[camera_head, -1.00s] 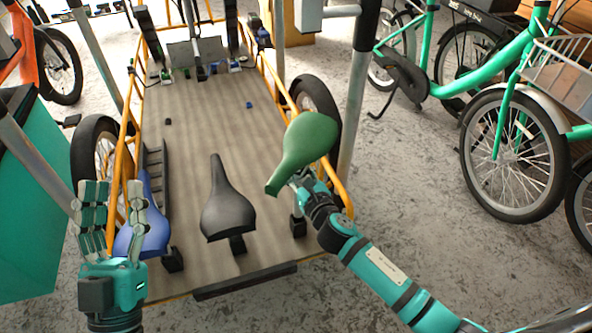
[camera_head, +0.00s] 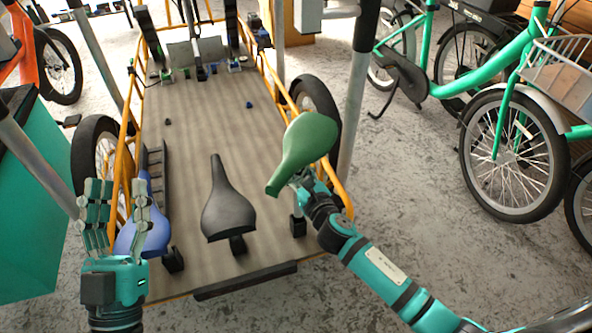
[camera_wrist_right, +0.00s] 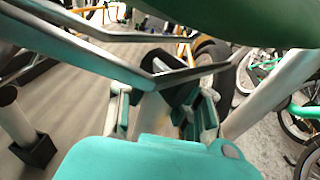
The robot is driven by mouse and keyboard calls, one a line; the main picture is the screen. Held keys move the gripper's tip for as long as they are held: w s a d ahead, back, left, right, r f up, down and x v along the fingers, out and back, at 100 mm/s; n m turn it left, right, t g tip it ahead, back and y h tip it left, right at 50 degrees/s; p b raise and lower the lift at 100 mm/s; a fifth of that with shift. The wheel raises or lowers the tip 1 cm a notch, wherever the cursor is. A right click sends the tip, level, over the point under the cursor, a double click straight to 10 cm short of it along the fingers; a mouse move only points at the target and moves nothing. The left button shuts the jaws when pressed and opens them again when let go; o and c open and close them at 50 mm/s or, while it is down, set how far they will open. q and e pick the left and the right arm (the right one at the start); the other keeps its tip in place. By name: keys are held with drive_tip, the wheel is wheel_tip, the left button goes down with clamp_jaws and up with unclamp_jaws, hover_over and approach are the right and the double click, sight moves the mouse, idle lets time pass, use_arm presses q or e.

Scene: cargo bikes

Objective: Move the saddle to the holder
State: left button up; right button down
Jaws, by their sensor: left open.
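A green saddle (camera_head: 303,145) is held by my right gripper (camera_head: 300,183) above the right edge of the cargo bike's bed. In the right wrist view its dark green underside (camera_wrist_right: 225,20) and metal rails (camera_wrist_right: 110,62) show, with my fingers (camera_wrist_right: 160,110) around the black clamp part below the rails. A black holder block (camera_head: 298,226) stands on the bed below and left of the right gripper, with nothing on it. A black saddle (camera_head: 228,203) sits on the middle holder (camera_head: 237,244). A blue saddle (camera_head: 155,238) is at the left holder (camera_head: 173,260), partly hidden by my open, empty left gripper (camera_head: 119,195).
The wooden bed (camera_head: 205,125) has an orange rail (camera_head: 273,80) along its sides. A grey post (camera_head: 354,110) stands just right of the green saddle. Green bikes (camera_head: 500,120) stand at the right. The bed's middle is mostly clear.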

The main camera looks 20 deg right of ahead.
use_arm(q)
drive_tip(key=shift+f, duration=0.35)
drive_tip(key=shift+s+a+r+t+h+b, duration=0.1)
drive_tip(key=shift+s+r+t+h+b, duration=0.3)
drive_tip(key=shift+s+r, duration=0.5)
idle(0.3)
